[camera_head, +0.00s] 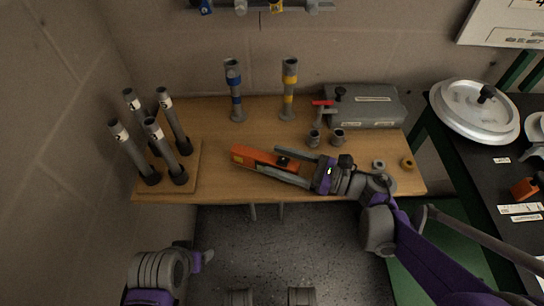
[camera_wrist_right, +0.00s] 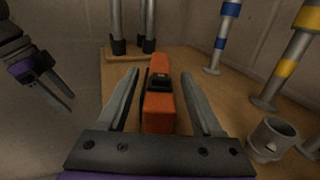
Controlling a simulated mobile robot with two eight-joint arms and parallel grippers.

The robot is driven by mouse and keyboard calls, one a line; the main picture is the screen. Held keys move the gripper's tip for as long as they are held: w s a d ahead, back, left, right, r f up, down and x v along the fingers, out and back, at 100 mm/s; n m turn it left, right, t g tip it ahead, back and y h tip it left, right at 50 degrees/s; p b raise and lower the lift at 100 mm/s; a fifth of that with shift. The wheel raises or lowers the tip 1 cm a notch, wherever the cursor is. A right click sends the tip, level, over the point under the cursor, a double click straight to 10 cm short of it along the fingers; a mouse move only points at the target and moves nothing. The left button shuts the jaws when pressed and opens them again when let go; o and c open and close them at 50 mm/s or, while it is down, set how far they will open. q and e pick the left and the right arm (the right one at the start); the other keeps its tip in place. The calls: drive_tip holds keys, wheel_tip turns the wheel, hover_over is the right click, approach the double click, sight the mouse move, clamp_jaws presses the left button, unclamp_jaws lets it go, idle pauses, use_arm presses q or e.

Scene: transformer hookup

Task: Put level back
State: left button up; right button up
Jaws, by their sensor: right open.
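The orange level (camera_head: 243,154), with a black part on top, lies on the wooden table. My right gripper (camera_head: 268,160) is open over it. In the right wrist view the level (camera_wrist_right: 158,112) lies between the spread fingers of the right gripper (camera_wrist_right: 160,73), with a gap visible on each side. Part of the level is hidden behind the gripper in the head view. My left gripper (camera_head: 205,257) is low at the left, off the table and empty.
Several dark grey tubes (camera_head: 167,128) stand on a board at the table's left. A blue-banded post (camera_head: 235,92) and a yellow-banded post (camera_head: 288,92) stand behind the level. Grey cups (camera_head: 338,137) and a grey case (camera_head: 368,108) are to the right.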

drive_tip(key=p+v, duration=0.1)
drive_tip(key=v, duration=0.8)
drive_tip(key=shift+s+d, duration=0.1)
drive_tip(key=shift+d, duration=0.2)
drive_tip(key=shift+s, duration=0.1)
